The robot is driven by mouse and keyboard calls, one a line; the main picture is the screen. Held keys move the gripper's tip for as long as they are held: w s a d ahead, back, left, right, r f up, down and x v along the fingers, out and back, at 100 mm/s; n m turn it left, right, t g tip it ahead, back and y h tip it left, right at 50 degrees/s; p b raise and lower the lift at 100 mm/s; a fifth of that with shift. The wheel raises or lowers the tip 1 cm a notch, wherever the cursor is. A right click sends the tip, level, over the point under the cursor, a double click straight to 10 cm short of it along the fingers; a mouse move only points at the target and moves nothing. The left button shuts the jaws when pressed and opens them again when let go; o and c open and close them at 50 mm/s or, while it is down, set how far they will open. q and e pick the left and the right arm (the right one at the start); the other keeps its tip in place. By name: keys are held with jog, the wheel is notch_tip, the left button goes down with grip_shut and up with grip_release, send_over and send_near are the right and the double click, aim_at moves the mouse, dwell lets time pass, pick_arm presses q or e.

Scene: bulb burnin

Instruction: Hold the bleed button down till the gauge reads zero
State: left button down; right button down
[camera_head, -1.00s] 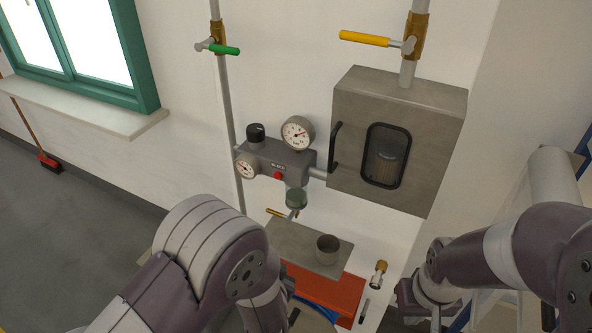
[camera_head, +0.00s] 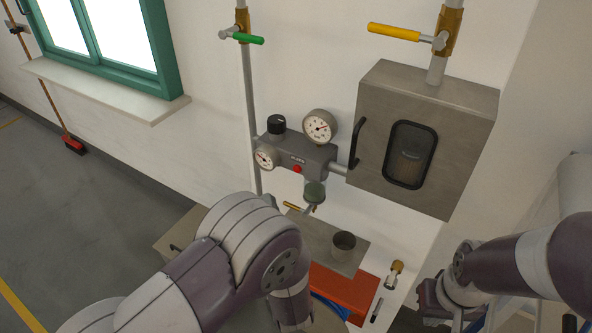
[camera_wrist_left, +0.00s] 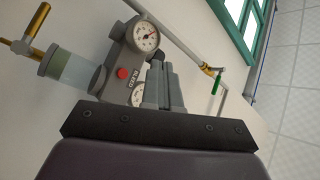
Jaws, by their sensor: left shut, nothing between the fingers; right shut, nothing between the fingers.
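The red bleed button (camera_head: 297,169) is on the front of a grey regulator block (camera_head: 312,151) on the wall. It also shows in the left wrist view (camera_wrist_left: 122,73), with a label beside it. A large round gauge (camera_head: 319,126) sits above the block and a smaller gauge (camera_head: 266,157) at its left end. The large gauge's needle is off to one side; its value is too small to read. My left gripper (camera_wrist_left: 160,78) is shut and empty, its tips in front of the block, beside the button in that picture. My right gripper (camera_head: 432,299) is shut and empty at lower right.
A steel cabinet (camera_head: 422,138) with a handle and window is right of the block. Green (camera_head: 247,38) and yellow (camera_head: 394,32) valve levers are above. A clear bowl (camera_head: 314,193) hangs below the block, over a shelf with a metal cup (camera_head: 343,245).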

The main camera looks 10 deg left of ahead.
aim_at(297, 169)
pick_arm(q)
jog(key=w+d+b, duration=0.2)
jog(key=w, duration=0.5)
jog(key=shift+d, duration=0.3)
jog(key=shift+w, duration=0.2)
dwell(1.6)
jog(key=shift+w+d, duration=0.15)
jog(key=shift+w, duration=0.15)
jog(key=shift+w+d, duration=0.15)
jog(key=shift+w, duration=0.2)
dwell(4.6)
